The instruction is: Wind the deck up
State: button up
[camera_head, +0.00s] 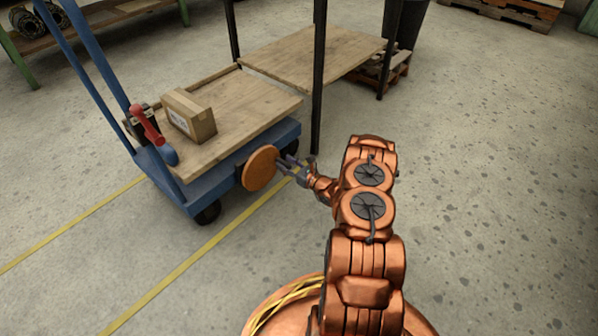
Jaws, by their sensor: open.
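The wooden deck (250,105) lies on a blue trolley (189,198) at left centre. A cardboard box (189,116) rests on the deck near its handle end. An orange-brown round disc (260,168) stands upright at the trolley's near side; it looks like a handwheel. My gripper (287,167) is open and empty, just right of the disc, with its fingers pointing left at it. I cannot tell whether a fingertip touches the disc. A red lever (146,124) sits by the trolley's blue handle frame.
A wooden table (318,55) with dark posts stands just beyond the deck's far end; one post (319,85) rises close behind my gripper. Pallets (384,72) and a dark bin (408,20) stand behind. Yellow lines cross the floor. Floor to the right is clear.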

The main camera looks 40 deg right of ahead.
jog(key=v, duration=1)
jog(key=shift+s, duration=0.2)
